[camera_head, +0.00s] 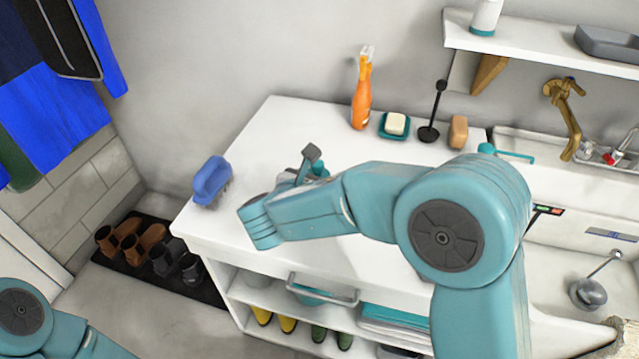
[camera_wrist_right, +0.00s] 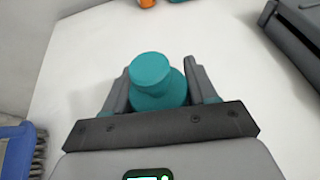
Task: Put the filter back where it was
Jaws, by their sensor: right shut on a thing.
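My right gripper (camera_wrist_right: 155,95) is shut on the filter (camera_wrist_right: 152,75), a teal piece with a round flat top and a wider rounded base. In the right wrist view it sits between the two grey fingers, above the white worktop. In the head view my right arm reaches left across the worktop (camera_head: 265,130), and the gripper (camera_head: 308,168) is largely hidden behind the arm, with a bit of teal showing beside it. The original place of the filter cannot be made out. Only part of my left arm shows at the lower left; its gripper is out of frame.
A blue brush (camera_head: 212,180) lies at the worktop's left end. An orange spray bottle (camera_head: 362,95), a soap dish (camera_head: 394,127) and a tan block (camera_head: 458,131) stand at the back. A dark grey object (camera_wrist_right: 298,28) lies right in the wrist view. The sink is at right.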

